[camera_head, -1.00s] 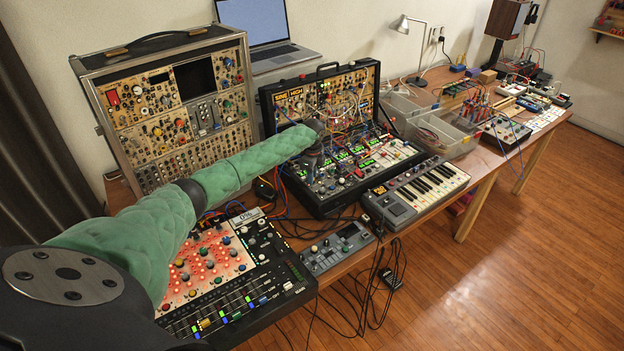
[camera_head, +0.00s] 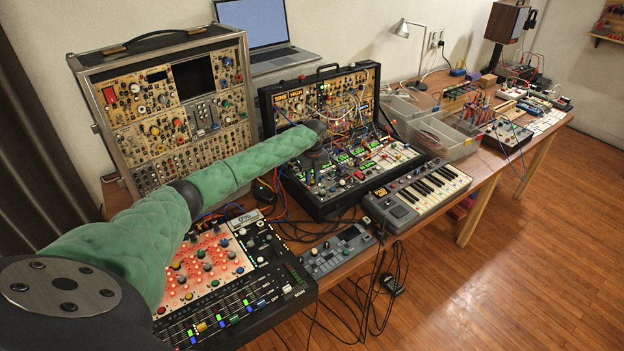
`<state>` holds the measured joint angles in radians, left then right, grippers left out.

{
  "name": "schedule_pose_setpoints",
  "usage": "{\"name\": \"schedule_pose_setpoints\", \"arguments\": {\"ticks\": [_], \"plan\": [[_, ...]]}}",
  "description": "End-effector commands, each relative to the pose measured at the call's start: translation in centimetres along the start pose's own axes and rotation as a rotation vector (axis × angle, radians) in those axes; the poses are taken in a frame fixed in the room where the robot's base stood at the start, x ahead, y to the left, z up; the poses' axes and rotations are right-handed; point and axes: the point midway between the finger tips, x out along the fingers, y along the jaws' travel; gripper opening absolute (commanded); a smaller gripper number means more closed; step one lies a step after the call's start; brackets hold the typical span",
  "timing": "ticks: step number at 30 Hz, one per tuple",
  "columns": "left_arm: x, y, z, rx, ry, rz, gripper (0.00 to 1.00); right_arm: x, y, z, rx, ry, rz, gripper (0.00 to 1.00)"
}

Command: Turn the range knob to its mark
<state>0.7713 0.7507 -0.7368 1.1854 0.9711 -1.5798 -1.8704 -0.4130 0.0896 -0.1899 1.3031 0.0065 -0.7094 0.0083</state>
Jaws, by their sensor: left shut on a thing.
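My left arm comes in from the left and reaches over the open black synth case (camera_head: 335,207) in the middle. My left gripper (camera_head: 311,171) points down at the left part of the case's lower panel. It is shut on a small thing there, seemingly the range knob. The knob and its mark are hidden by the gripper or too small to make out. Lit green displays and patch cables lie just right of the gripper. My right gripper is not in view.
A tall modular case (camera_head: 160,115) stands at the left, with a lit mixer (camera_head: 262,315) in front. A small grey box (camera_head: 338,248) and a keyboard (camera_head: 415,193) lie at the table's front edge. A laptop (camera_head: 262,35) stands behind. Loose cables hang near the case.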

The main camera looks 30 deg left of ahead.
Motion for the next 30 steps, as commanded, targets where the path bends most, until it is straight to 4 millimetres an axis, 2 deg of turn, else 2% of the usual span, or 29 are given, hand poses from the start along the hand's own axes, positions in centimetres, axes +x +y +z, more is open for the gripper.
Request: {"name": "schedule_pose_setpoints", "arguments": {"ticks": [1, 15, 16, 19, 30], "plan": [[-0.44, -0.03, 0.35, 0.003, -0.005, -0.005, 0.0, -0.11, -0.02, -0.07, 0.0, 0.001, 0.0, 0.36], [-0.5, -0.05, 0.35, 0.017, -0.006, -0.006, 0.0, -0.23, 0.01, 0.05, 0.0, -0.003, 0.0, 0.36], [-0.5, -0.05, 0.36, 0.017, -0.006, -0.006, 0.21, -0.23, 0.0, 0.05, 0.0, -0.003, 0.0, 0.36], [-0.44, -0.04, 0.31, 0.017, -0.005, -0.005, 0.41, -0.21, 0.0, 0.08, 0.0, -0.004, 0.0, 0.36], [-0.46, -0.05, 0.15, 0.018, -0.003, -0.003, 0.41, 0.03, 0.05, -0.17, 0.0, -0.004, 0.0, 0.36]]}}
